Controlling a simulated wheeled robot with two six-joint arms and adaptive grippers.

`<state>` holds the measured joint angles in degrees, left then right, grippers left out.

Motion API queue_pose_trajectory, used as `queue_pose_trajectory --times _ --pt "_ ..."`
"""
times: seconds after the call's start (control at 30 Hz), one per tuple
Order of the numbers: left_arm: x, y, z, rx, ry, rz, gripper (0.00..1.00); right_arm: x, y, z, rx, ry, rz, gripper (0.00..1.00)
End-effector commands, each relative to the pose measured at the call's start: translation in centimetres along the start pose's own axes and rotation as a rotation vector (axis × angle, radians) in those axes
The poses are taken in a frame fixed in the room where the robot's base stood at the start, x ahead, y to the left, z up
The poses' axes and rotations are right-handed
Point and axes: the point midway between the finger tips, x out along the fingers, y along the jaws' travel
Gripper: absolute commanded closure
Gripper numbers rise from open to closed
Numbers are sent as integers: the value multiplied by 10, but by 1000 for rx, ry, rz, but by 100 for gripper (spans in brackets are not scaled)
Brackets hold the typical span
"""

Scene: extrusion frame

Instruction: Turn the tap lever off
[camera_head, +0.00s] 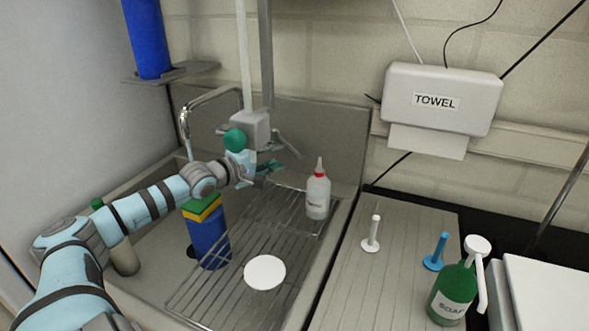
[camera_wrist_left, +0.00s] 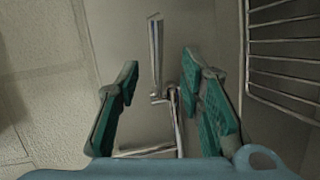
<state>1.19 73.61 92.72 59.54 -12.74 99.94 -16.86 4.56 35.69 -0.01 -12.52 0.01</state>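The tap has a curved metal spout (camera_head: 186,112) over the left of the sink and a grey body on the back wall. A metal lever (camera_head: 288,143) sticks out to the right of the body. A thin pale streak below the spout looks like running water. My left gripper (camera_head: 272,162) is just in front of and below the tap body, near the lever. In the left wrist view, its two teal fingers (camera_wrist_left: 160,70) are spread apart. A metal bar, apparently the lever (camera_wrist_left: 155,55), shows between them without visible contact. My right gripper is not in view.
A wire rack (camera_head: 235,262) in the sink carries a white disc (camera_head: 265,272) and a red-tipped bottle (camera_head: 318,192). A blue holder with sponges (camera_head: 208,235) stands below my left forearm. A green soap bottle (camera_head: 452,295) and two small pegs stand on the right drainboard.

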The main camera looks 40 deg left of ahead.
Motion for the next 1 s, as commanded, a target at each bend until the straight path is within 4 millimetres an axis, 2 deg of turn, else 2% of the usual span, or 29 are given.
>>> queue_pose_trajectory --times 0.03,0.1,0.2,0.27,0.37,0.5,0.83,0.87,1.0 --pt "7 -4 -4 -10 16 7 65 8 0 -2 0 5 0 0" --pt "16 -2 -5 -13 20 9 65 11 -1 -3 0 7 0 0" --pt "32 0 3 -14 -8 9 65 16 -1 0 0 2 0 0" --pt "43 1 -1 -15 3 8 65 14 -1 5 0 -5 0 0" --pt "62 2 3 -12 -7 6 65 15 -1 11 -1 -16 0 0" --pt "80 1 0 -8 0 3 65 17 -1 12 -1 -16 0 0" --pt "87 1 0 -2 -1 0 65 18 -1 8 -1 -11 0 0" --pt "87 1 0 -2 -1 0 67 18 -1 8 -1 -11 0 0" --pt "87 1 0 -1 -1 0 89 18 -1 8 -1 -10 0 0"
